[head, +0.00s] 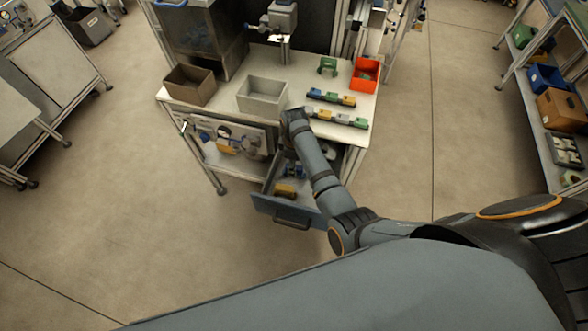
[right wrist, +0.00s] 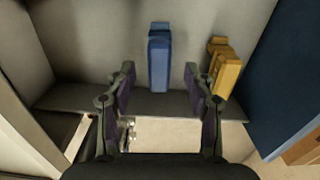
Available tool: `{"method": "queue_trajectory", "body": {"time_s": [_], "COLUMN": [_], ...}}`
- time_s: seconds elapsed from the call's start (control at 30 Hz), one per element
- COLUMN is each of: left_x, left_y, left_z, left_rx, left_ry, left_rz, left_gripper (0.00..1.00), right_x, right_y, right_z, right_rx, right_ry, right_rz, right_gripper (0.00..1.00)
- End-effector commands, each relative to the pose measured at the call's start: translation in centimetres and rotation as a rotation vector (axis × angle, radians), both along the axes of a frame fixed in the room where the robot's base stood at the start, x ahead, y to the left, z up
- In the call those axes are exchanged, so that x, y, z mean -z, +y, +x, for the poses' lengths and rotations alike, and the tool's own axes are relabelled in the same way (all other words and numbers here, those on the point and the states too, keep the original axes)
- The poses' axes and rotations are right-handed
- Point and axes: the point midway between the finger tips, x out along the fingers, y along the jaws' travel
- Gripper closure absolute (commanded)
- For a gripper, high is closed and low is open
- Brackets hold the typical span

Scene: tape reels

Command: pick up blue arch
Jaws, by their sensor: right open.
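The blue arch (right wrist: 159,58) is in the open drawer under the workbench; in the right wrist view it appears as a narrow upright blue block. My right gripper (right wrist: 159,82) is open, with one finger to each side of the arch in the picture. I see no contact, and the depth between fingertips and arch is hard to judge. A yellow block (right wrist: 225,70) stands to the right of the right finger; it also shows in the head view (head: 284,190). In the head view the right gripper is mostly hidden at the drawer. My left gripper is not in view.
The drawer (head: 290,214) is pulled out, its walls close around my gripper. The tabletop (head: 310,68) above holds a brown bin (head: 190,86), a grey bin (head: 262,95), a red bin (head: 365,74), a green arch (head: 327,66) and rows of coloured blocks (head: 331,97).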

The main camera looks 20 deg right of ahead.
Motion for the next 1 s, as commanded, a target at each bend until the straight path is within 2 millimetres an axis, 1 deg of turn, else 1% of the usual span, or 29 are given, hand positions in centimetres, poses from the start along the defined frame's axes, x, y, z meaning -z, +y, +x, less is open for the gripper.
{"method": "queue_trajectory", "body": {"time_s": [0.03,0.1,0.2,0.43,0.8,0.83,1.0], "left_x": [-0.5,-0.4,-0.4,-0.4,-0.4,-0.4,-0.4], "left_y": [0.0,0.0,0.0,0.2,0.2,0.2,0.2], "left_z": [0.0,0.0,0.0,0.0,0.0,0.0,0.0], "left_rx": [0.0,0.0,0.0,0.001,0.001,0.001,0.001], "left_ry": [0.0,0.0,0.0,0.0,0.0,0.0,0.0], "left_rz": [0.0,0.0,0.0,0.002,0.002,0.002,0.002], "left_gripper": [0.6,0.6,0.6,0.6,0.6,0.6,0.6], "right_x": [0.6,1.9,2.9,3.1,3.1,3.1,3.1], "right_y": [0.1,0.1,0.1,0.1,0.1,0.1,0.1], "right_z": [0.0,0.0,0.0,0.0,0.0,0.0,0.0], "right_rx": [-0.001,-0.001,0.0,0.001,0.001,0.001,0.001], "right_ry": [0.003,0.003,0.001,-0.001,-0.001,-0.001,-0.001], "right_rz": [-0.001,-0.001,0.001,0.001,0.001,0.001,0.0], "right_gripper": [0.47,0.47,0.47,0.47,0.97,1.0,1.0]}}
